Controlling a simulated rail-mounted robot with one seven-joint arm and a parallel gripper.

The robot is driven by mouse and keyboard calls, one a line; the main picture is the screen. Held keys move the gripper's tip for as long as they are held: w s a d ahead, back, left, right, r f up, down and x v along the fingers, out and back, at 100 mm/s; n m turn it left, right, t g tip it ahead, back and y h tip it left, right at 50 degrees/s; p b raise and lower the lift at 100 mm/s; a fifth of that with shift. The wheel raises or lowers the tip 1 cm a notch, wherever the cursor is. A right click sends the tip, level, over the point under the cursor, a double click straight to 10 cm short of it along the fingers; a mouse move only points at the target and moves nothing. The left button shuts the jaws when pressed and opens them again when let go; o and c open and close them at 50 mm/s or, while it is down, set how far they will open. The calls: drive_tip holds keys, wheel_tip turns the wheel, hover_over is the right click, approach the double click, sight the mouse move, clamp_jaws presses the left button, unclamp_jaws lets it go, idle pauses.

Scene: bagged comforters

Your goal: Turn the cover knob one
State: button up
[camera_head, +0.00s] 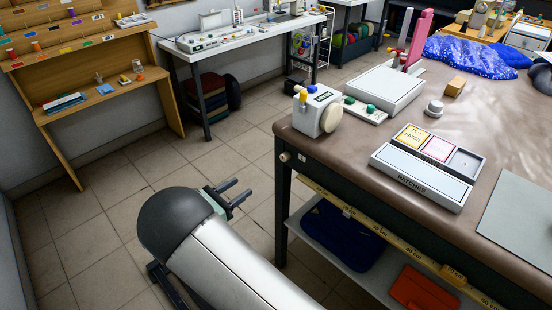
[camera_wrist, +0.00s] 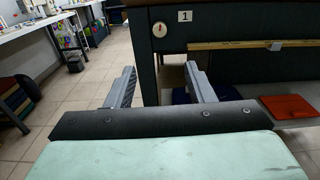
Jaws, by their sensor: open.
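A round pale knob (camera_wrist: 159,29) with a small red mark sits on the dark front face of the table, near its left corner, in the wrist view. A white label reading "1" (camera_wrist: 185,16) is to its right. In the head view the knob (camera_head: 284,156) shows small, below the tabletop edge. My gripper (camera_wrist: 160,75) is open and empty, its two fingers apart, with the knob above and beyond the gap between them. In the head view my gripper (camera_head: 234,191) is left of the table leg, lower than the knob and apart from it.
The brown tabletop (camera_head: 360,146) holds a grey device with a round dial (camera_head: 318,110), a white box and a "PATCHES" tray (camera_head: 425,178). A yellow ruler strip (camera_head: 375,226) runs along the table front. A lower shelf holds a blue bundle (camera_head: 343,235) and red item (camera_head: 422,289). The floor at left is clear.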

sight(282, 159)
drive_tip(key=p+x, duration=0.1)
drive_tip(key=x, duration=0.7)
drive_tip(key=p+x, duration=0.1)
drive_tip(key=x, duration=0.8)
drive_tip(key=shift+w+d+r+p, duration=0.15)
drive_tip(key=shift+r+p, duration=0.1)
drive_tip(key=shift+p, duration=0.15)
drive_tip(key=c, duration=1)
